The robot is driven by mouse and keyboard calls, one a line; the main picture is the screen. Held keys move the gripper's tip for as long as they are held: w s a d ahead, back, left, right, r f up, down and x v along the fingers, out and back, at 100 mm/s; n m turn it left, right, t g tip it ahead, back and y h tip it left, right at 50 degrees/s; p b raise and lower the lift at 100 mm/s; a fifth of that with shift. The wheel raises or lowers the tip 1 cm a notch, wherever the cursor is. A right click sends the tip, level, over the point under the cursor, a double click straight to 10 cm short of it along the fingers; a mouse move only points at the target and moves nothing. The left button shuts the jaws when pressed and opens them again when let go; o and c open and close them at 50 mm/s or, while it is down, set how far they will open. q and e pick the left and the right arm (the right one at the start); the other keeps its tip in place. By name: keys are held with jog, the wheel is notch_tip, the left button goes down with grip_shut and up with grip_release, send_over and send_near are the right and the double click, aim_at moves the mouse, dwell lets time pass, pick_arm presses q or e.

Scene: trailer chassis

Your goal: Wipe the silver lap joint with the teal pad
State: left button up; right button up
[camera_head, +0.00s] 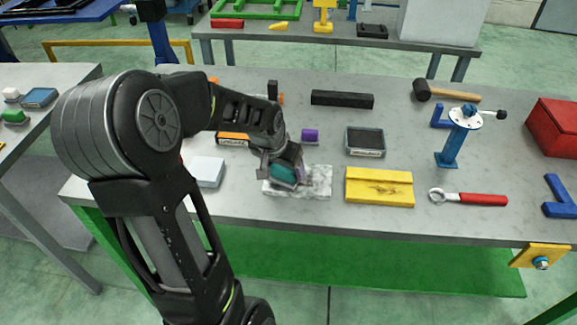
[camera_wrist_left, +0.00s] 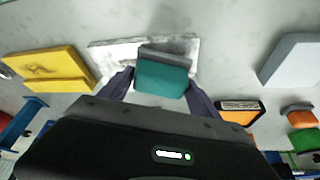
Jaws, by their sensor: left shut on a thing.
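The silver lap joint (camera_head: 318,180) is a pale, mottled stepped block lying on the grey workbench. It also shows in the left wrist view (camera_wrist_left: 108,54), partly hidden behind the pad. The teal pad (camera_head: 283,175), with a grey backing, is between the fingers of my left gripper (camera_head: 285,168). My right gripper is not in view.
A yellow stepped block (camera_head: 379,188) lies right of the joint, and a pale grey block (camera_head: 207,171) lies left. A red-handled wrench (camera_head: 468,199) lies right.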

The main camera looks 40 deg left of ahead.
aim_at(271, 165)
pick_arm(q)
jog(key=shift+a, duration=0.1)
jog(key=shift+s+a, duration=0.35)
jog(key=shift+a, duration=0.1)
jog(key=shift+s+a+f, duration=0.15)
jog(key=shift+s+a, duration=0.6)
jog(key=shift+a, duration=0.05)
jog(key=shift+w+d, duration=0.1)
jog(key=shift+w+d, duration=0.4)
jog(key=shift+d, duration=0.15)
jog(key=shift+w+d+r, duration=0.25)
jog(key=shift+w+d, duration=0.4)
jog(key=shift+d, duration=0.05)
jog(key=shift+d, duration=0.1)
